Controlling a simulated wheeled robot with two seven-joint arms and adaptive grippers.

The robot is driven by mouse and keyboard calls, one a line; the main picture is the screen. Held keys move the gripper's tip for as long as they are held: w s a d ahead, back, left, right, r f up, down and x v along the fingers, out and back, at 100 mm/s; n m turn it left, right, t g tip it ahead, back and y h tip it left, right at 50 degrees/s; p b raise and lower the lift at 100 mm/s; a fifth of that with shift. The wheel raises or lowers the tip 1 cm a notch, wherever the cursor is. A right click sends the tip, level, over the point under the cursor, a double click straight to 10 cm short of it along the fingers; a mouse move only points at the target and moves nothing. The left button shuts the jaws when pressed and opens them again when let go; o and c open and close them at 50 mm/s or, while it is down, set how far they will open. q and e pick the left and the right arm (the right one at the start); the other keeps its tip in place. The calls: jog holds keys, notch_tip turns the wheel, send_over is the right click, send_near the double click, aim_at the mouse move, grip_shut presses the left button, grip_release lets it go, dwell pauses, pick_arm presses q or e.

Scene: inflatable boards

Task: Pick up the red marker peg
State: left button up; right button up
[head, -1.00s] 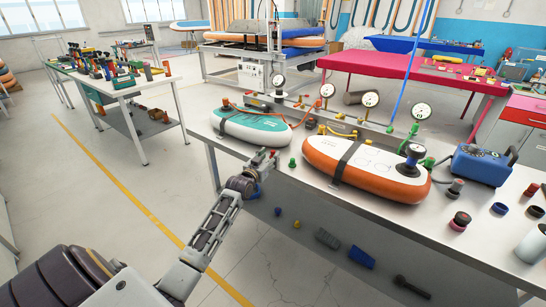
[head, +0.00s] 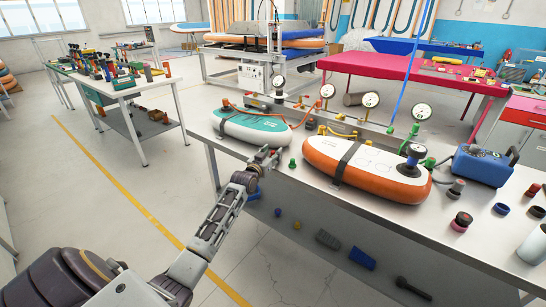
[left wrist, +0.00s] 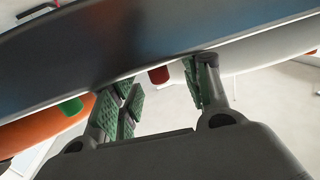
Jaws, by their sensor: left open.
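The red marker peg (left wrist: 158,75) shows in the left wrist view as a short red cylinder between and beyond my finger pads, apart from them. In the head view the red peg (head: 272,152) is a small red spot at the workbench's near edge, partly hidden by my gripper. My left gripper (head: 266,158) is open and empty, close to the peg at that edge. Its two fingers with green ridged pads (left wrist: 165,95) stand apart in the wrist view. My right gripper is not in view.
A green peg (head: 292,163) stands just right of the gripper. The teal-and-white board (head: 250,127) lies behind, and the orange-and-white board (head: 365,170) lies to the right on the metal workbench (head: 330,205). Gauges and hoses line the back.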

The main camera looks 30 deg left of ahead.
pick_arm(q)
grip_shut()
jog(key=shift+f, duration=0.1)
dwell(0.4)
jog(key=shift+r, duration=0.4)
notch_tip(320, 180, up, 9)
jog(key=p, duration=0.1)
jog(key=shift+r+p, duration=0.2)
jog(key=shift+p, duration=0.2)
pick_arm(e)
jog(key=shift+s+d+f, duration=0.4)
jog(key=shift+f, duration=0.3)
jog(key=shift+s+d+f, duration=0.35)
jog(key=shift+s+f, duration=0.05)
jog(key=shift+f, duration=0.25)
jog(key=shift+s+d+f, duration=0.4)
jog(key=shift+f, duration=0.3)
